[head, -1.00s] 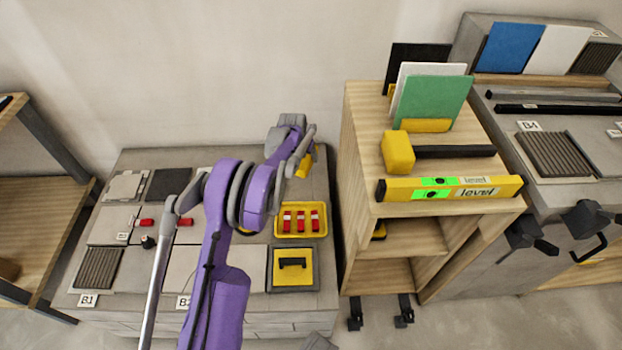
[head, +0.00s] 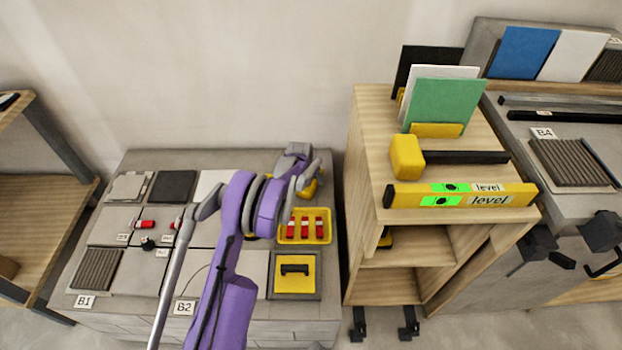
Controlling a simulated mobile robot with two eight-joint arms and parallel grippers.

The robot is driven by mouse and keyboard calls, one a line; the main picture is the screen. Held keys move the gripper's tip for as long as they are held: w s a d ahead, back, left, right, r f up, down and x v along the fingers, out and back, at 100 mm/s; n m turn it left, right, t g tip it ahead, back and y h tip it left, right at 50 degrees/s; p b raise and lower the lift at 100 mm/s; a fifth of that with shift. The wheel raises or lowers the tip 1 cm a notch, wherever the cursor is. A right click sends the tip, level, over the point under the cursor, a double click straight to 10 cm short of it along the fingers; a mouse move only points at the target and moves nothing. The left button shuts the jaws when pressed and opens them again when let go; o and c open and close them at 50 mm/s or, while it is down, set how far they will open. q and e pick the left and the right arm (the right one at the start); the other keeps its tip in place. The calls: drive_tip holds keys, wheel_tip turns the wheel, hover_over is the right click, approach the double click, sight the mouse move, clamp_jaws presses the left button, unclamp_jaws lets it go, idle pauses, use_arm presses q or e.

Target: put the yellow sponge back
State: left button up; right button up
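The yellow sponge (head: 311,188) shows in the head view at my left gripper (head: 308,180), above the back right part of the low grey bench (head: 230,160). My gripper appears shut on it. The gripper and its wrist hide much of the sponge, so the exact grip is hard to see. My purple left arm reaches up from the bottom and bends right, covering the middle of the bench. My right gripper is not in view.
A yellow tray (head: 285,238) with red pieces lies just below the gripper. A yellow block with a black handle (head: 295,285) sits in front of it. A wooden shelf unit (head: 371,180) at right bears a mallet (head: 407,157), a yellow level (head: 415,197) and a green panel (head: 445,104).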

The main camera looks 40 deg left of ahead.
use_arm(q)
drive_tip(key=o, duration=0.4)
drive_tip(key=shift+r, duration=0.1)
drive_tip(key=p+v, duration=0.3)
drive_tip(key=v, duration=0.9)
drive_tip(key=s+d+r+m, duration=0.1)
drive_tip(key=s+d+r, duration=0.4)
drive_tip(key=d, duration=0.4)
drive_tip(key=s+d+r, duration=0.5)
drive_tip(key=d+r, duration=0.1)
drive_tip(key=d, duration=0.3)
drive_tip(key=s+d, duration=0.4)
drive_tip(key=s, duration=0.3)
drive_tip(key=s+d+m+h, duration=0.1)
drive_tip(key=s+d, duration=0.3)
drive_tip(key=s, duration=0.3)
drive_tip(key=s+d+f+m, duration=0.1)
drive_tip(key=s+d, duration=0.3)
drive_tip(key=s, duration=0.3)
drive_tip(key=shift+s+d, duration=0.15)
drive_tip(key=shift+s, duration=0.05)
